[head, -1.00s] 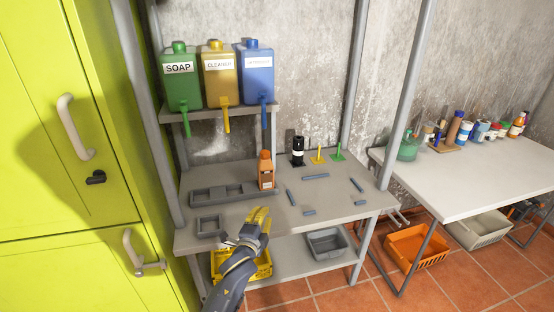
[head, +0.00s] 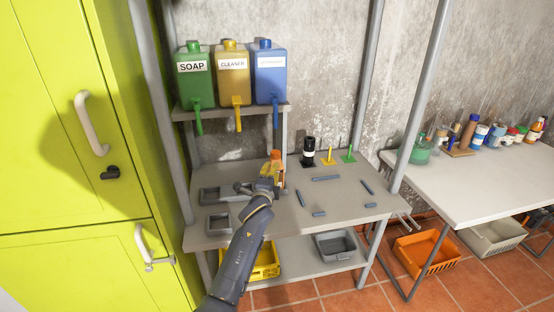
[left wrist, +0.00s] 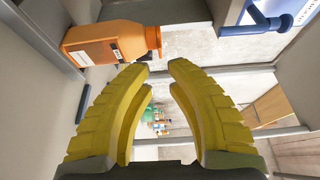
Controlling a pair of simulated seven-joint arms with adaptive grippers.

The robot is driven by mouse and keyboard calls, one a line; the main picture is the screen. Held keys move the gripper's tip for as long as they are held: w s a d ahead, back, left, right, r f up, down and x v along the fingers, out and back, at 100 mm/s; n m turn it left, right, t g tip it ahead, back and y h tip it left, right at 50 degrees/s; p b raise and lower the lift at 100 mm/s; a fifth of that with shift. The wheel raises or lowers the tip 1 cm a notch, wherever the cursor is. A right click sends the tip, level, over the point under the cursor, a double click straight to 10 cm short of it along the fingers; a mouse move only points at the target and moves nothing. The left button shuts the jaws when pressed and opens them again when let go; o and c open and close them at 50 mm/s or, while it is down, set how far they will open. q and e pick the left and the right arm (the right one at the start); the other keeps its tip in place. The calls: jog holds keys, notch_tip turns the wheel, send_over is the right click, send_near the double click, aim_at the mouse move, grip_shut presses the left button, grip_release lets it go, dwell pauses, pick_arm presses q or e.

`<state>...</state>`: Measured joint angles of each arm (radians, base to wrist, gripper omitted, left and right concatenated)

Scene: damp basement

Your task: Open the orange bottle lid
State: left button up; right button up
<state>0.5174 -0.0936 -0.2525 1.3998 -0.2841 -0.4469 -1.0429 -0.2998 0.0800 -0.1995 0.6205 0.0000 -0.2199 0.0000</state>
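The orange bottle (head: 276,155) stands on the grey shelf table, mostly hidden behind my left gripper (head: 270,172) in the head view, with its orange lid showing on top. In the left wrist view the bottle (left wrist: 95,42) appears sideways at the upper left, its darker orange lid (left wrist: 153,38) pointing right. The yellow fingers of my left gripper (left wrist: 160,70) are apart with a gap between their tips. Nothing is held between them; the bottle lies beyond the fingertips, off to one side. My right gripper is not in view.
Green soap (head: 195,75), yellow cleaner (head: 232,75) and blue (head: 269,75) dispensers stand on the upper shelf, their spouts hanging down near the bottle. A black bottle (head: 308,152) stands to the right.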

aim_at(277, 157)
pick_arm(q)
jog(key=w+d, duration=0.1)
jog(key=w, duration=0.7)
jog(key=shift+w, duration=0.4)
jog(key=shift+o, duration=0.5)
grip_shut()
jog(key=shift+r, duration=0.15)
jog(key=shift+w+r+n+g, duration=0.2)
jog(key=shift+r+n+g, duration=0.6)
jog(key=shift+g, duration=0.8)
jog(key=shift+w+a+r+n+g, duration=0.1)
jog(key=shift+w+r+n+g, duration=0.1)
jog(key=shift+r+g, duration=0.45)
jog(key=shift+w+r+n+g, duration=0.1)
jog(key=shift+w+r+g, duration=0.15)
jog(key=shift+g, duration=0.7)
